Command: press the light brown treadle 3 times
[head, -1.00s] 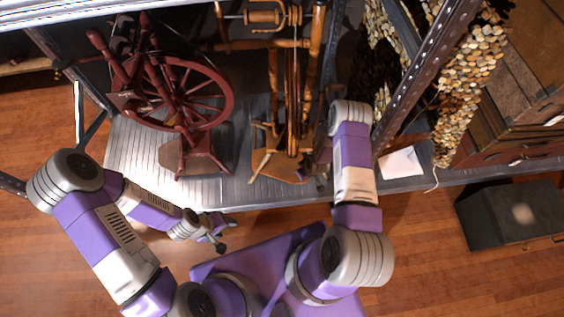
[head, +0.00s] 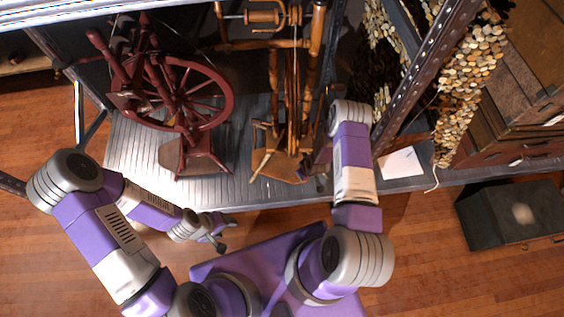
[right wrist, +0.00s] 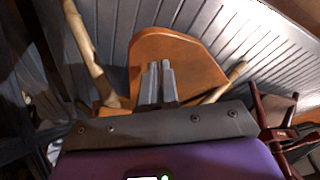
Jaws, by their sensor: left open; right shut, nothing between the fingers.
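The light brown treadle (head: 272,166) is a flat wooden board at the foot of the light brown spinning wheel (head: 275,95), on the grey shelf. In the right wrist view the treadle (right wrist: 190,48) is a rounded orange-brown board. My right gripper (right wrist: 161,68) is shut and empty, its fingertips in front of the board in that view. I cannot tell whether they touch it. In the head view my right gripper (head: 312,172) is at the treadle's right side, partly hidden by my arm. My left gripper (head: 226,235) is open and empty, in front of the shelf edge.
A dark red spinning wheel (head: 180,95) stands to the left on the same grey slatted shelf (head: 130,160). A metal upright (head: 420,75) and strings of shells (head: 465,75) are on the right. A white paper (head: 400,163) lies on the shelf's right part.

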